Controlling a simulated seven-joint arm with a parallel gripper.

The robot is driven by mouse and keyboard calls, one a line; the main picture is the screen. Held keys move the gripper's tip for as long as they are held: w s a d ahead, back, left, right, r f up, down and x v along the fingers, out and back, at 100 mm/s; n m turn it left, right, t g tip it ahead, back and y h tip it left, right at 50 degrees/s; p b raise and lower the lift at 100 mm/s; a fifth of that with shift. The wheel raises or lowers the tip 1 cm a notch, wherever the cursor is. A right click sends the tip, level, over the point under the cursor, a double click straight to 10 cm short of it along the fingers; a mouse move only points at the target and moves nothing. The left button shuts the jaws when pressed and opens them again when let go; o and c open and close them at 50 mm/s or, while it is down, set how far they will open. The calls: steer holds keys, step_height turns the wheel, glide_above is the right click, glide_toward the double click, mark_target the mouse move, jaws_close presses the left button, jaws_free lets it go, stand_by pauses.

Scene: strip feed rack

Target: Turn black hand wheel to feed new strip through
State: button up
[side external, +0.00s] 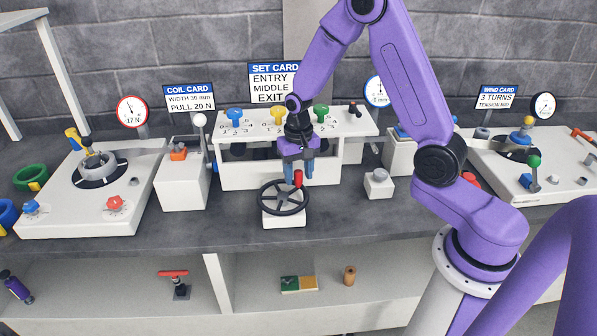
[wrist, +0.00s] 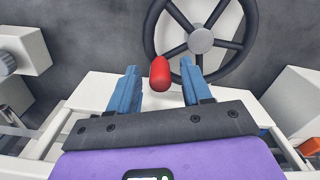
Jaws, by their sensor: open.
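The black hand wheel (side external: 283,198) lies flat on a white block at the front of the bench, with several spokes and a red handle (side external: 298,178) standing up from its rim. My gripper (side external: 296,174) is over the far side of the wheel, pointing down, its blue fingers apart. In the wrist view the wheel (wrist: 201,40) shows at the top, and the red handle (wrist: 160,73) sits between and just ahead of the open fingertips (wrist: 160,70). I cannot tell whether a finger touches the handle.
A white rack (side external: 352,124) with blue, yellow and green knobs stands behind the wheel. A white box with a lever (side external: 183,187) is to its left, and a small white block (side external: 378,186) to its right. The dark bench (side external: 240,230) is clear around the wheel's front.

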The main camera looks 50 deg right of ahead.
jaws_close()
steer(key=shift+w+n, duration=0.4)
steer(key=shift+n, duration=0.4)
jaws_free()
step_height(320, 180, up, 18)
steer(key=shift+f, duration=0.25)
steer(key=shift+s, duration=0.1)
